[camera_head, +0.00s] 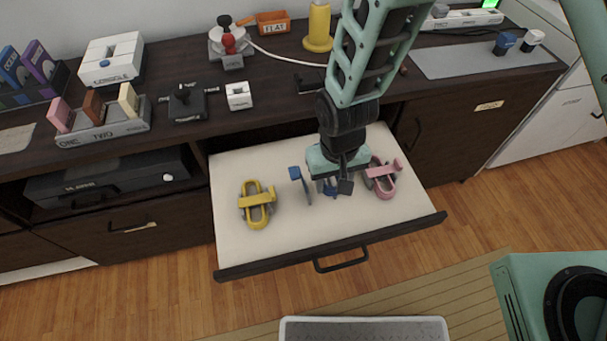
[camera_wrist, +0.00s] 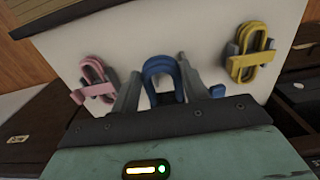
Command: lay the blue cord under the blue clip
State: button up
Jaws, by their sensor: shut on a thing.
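My gripper (camera_head: 338,178) is over the open drawer, pointing down, with its fingers on both sides of the blue cord (camera_wrist: 160,66). The cord is a rounded loop, held between the fingers in the wrist view; only bits of its blue (camera_head: 330,190) show below the gripper in the head view. The blue clip (camera_head: 295,173) stands in the drawer just left of the gripper, apart from the cord's visible part. In the wrist view the blue clip (camera_wrist: 217,91) is mostly hidden behind the right finger and the gripper body. I cannot tell whether the cord touches the drawer floor.
In the white drawer (camera_head: 290,237), a yellow cord (camera_head: 257,217) lies with a yellow clip across it at left, and a pink cord (camera_head: 385,189) with a pink clip at right. The drawer's front is clear. The dark counter (camera_head: 270,88) above holds several objects.

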jog(key=shift+w+a+f, duration=0.3)
jog(key=shift+a+f, duration=0.2)
jog(key=shift+f, duration=0.15)
jog(key=shift+s, duration=0.1)
jog(key=shift+s+r, duration=0.1)
jog(key=shift+d+f, duration=0.1)
jog(key=shift+f, duration=0.15)
jog(key=shift+f+b, duration=2.35)
jog(key=shift+f, duration=1.75)
jog(key=o, duration=1.1)
jog(key=shift+c, duration=0.2)
